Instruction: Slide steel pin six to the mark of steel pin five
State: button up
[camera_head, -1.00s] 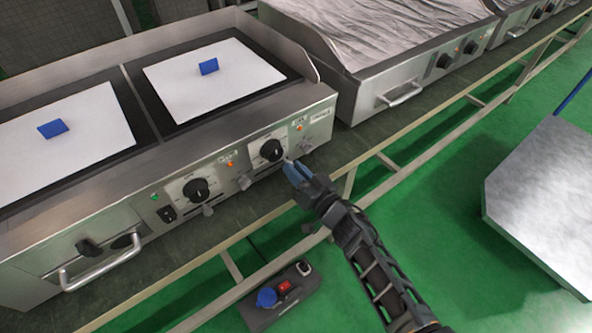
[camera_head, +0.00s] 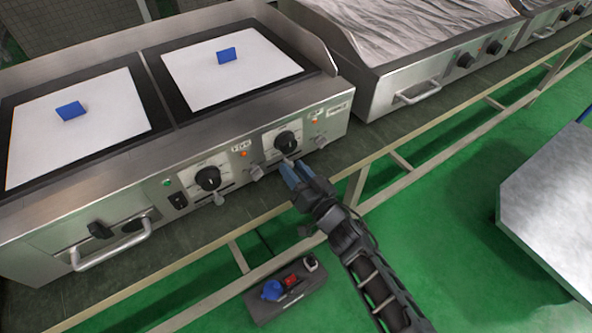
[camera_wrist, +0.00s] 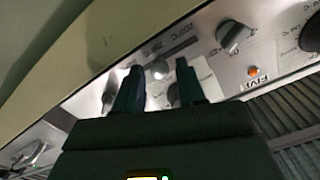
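My gripper (camera_head: 295,170) is at the front control panel, under the right black knob (camera_head: 288,141). In the wrist view my gripper (camera_wrist: 158,68) has its two fingers apart, with a small bright round steel pin (camera_wrist: 160,70) between the tips; contact cannot be told. Another steel pin (camera_wrist: 233,37) stands by the label that reads FIVE (camera_wrist: 254,87), which also shows in the head view (camera_head: 241,147). A further pin (camera_wrist: 108,95) is left of the fingers. Which pin is six cannot be read. Temperature marks run beside a slot (camera_wrist: 178,46).
Two white plates with blue blocks (camera_head: 227,55) (camera_head: 70,110) lie on the cooktop. The left knob (camera_head: 208,178) and a bar handle (camera_head: 110,247) stick out of the front. A grey box (camera_head: 286,289) is below. A steel table (camera_head: 550,190) is at right.

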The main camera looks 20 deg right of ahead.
jog(key=shift+o, duration=0.5)
jog(key=shift+s, duration=0.1)
jog(key=p+v, duration=0.1)
jog(key=v, duration=0.6)
jog(key=shift+s+p, duration=0.3)
jog(key=shift+p, duration=0.1)
jog(key=shift+d, duration=0.1)
